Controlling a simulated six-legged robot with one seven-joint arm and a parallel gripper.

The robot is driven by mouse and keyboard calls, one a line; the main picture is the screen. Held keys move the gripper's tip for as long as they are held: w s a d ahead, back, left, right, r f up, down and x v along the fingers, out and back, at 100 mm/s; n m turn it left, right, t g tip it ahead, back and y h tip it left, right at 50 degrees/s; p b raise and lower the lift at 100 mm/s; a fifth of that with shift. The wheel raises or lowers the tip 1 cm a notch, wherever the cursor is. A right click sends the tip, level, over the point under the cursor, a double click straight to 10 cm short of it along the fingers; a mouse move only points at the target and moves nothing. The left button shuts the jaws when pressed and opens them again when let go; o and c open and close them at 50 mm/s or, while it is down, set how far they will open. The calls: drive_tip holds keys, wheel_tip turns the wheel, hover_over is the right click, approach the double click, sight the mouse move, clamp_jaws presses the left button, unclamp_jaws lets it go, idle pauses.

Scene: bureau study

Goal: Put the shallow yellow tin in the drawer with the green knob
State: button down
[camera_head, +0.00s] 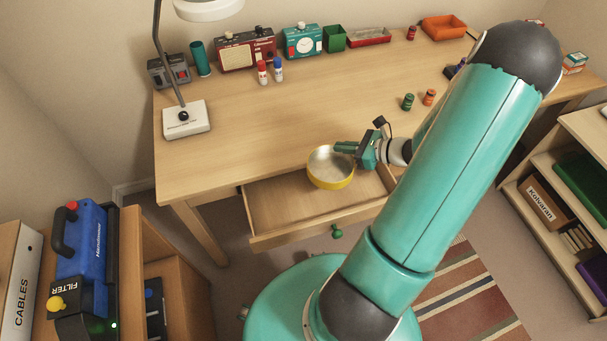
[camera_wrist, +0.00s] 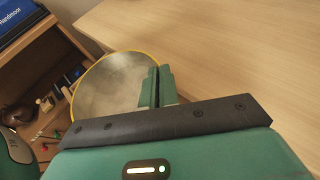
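The shallow yellow tin (camera_head: 331,168) is round, with a yellow outside and a pale metal inside. My gripper (camera_head: 345,148) is shut on the tin's rim, at its right side in the head view. The tin is level or nearly so, over the open drawer (camera_head: 283,205); I cannot tell its exact height above the drawer floor. The drawer's green knob (camera_head: 336,231) is on its front face. In the wrist view, the tin (camera_wrist: 108,88) shows with its rim between my fingers (camera_wrist: 157,88).
The desk (camera_head: 240,135) carries a lamp (camera_head: 184,118), radio, clock, bottles and boxes along its back. Two small spools, green (camera_head: 408,101) and orange (camera_head: 429,97), stand near my arm. The drawer looks otherwise empty. Shelves stand at left and right.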

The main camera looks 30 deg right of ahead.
drive_tip(key=shift+s+r, duration=0.1)
drive_tip(key=shift+s+d+f, duration=0.15)
drive_tip(key=shift+f, duration=0.05)
wheel_tip(320, 180, down, 13)
drive_tip(key=shift+s+d+f, duration=0.1)
drive_tip(key=shift+f, duration=0.05)
drive_tip(key=shift+r+x, duration=0.1)
drive_tip(key=shift+x, duration=0.95)
drive_tip(key=shift+r+x, duration=0.15)
drive_tip(key=shift+x, duration=0.95)
drive_tip(key=shift+f, duration=0.1)
drive_tip(key=c, duration=1.7)
unclamp_jaws()
